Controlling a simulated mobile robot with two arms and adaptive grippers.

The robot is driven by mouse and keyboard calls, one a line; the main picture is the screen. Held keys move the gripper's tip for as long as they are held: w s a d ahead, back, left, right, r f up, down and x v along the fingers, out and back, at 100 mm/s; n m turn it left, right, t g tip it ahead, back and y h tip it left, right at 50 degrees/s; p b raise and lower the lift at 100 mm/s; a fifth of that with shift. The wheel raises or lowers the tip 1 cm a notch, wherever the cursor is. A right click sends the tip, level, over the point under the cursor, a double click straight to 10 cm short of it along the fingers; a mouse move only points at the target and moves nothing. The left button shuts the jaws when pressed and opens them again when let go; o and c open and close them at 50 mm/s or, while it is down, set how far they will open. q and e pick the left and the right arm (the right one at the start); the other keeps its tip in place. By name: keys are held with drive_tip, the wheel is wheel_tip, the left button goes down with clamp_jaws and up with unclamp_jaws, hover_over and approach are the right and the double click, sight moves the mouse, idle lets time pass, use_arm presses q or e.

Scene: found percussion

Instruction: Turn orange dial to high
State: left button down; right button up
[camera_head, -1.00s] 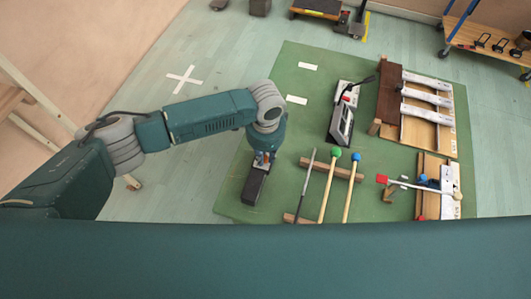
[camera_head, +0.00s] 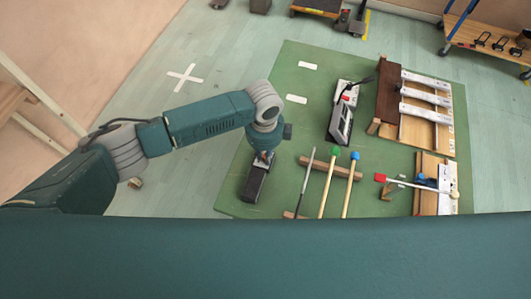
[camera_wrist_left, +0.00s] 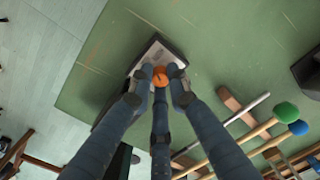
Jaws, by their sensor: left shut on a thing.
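The orange dial (camera_wrist_left: 160,79) shows in the left wrist view, on the top of a dark box-shaped device (camera_wrist_left: 150,52). The same device (camera_head: 254,186) lies on the green mat in the head view, below my left gripper (camera_head: 263,158). In the left wrist view, the fingers of my left gripper (camera_wrist_left: 160,76) are closed around the orange dial from both sides, with a third finger in front. The dial's markings are too small to read. My right gripper does not show in any view.
Several mallets and sticks (camera_head: 329,182) lie on wooden rests (camera_head: 331,168) right of the device. A grey slanted unit (camera_head: 341,122) and a wooden frame with white bars (camera_head: 426,100) stand farther right. The green mat (camera_head: 292,75) is mostly bare behind the gripper.

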sight(264, 156)
use_arm(q)
drive_tip(key=shift+w+a+m, duration=0.15)
drive_tip(key=shift+m, duration=1.55)
drive_tip(key=shift+r, duration=0.1)
drive_tip(key=c, duration=1.6)
unclamp_jaws()
drive_tip(key=shift+c, duration=0.2)
wheel_tip(264, 156, up, 12)
drive_tip(key=shift+a, duration=0.15)
